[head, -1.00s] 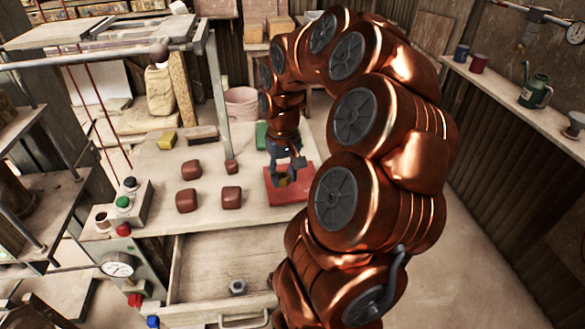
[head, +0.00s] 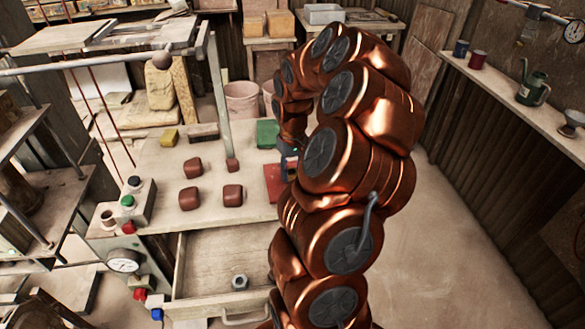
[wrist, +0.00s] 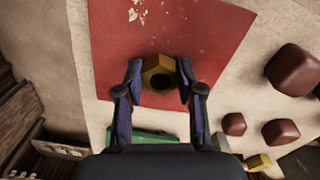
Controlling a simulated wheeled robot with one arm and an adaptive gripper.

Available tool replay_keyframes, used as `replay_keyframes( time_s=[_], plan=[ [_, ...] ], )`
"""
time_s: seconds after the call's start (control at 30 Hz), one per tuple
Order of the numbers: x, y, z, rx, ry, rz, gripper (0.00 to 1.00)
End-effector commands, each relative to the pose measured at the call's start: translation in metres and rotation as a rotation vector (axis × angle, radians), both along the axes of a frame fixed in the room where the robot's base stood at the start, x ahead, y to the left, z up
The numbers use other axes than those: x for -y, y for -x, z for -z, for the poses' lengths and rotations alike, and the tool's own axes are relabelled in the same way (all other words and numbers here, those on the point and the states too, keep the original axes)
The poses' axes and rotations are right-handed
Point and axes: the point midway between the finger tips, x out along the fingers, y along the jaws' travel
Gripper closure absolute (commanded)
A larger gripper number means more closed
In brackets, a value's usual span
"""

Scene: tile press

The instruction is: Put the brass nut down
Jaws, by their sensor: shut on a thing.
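The brass nut (wrist: 157,63) is a yellow hexagonal ring with a dark hole. In the wrist view my gripper (wrist: 160,71) has one finger on each side of it and is shut on it. The nut is seen over the red mat (wrist: 200,28), near one edge of it. I cannot tell whether it touches the mat. In the head view a strip of the red mat (head: 273,183) shows on the right of the bench; my arm hides the nut and the gripper's fingers there.
Several brown blocks (head: 190,197) stand left of the mat on the bench (head: 150,222). A green object (head: 267,133) lies behind the mat and a yellow block (head: 169,137) is farther left. Below, an open drawer (head: 200,270) holds a steel nut (head: 240,282).

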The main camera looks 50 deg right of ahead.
Motion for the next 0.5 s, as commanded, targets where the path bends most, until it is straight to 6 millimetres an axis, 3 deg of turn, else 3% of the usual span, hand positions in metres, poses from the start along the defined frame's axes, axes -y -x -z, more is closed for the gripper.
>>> replay_keyframes(
  time_s=[0.27, 0.3, 0.5],
  plan=[
    [0.0002, -0.0002, 0.0039, 0.002, 0.001, 0.001, 1.0],
    [0.0002, -0.0003, 0.0026, 0.002, 0.001, 0.001, 0.6],
    [0.0002, -0.0004, 0.0021, 0.002, 0.001, 0.001, 0.39]
  ],
)
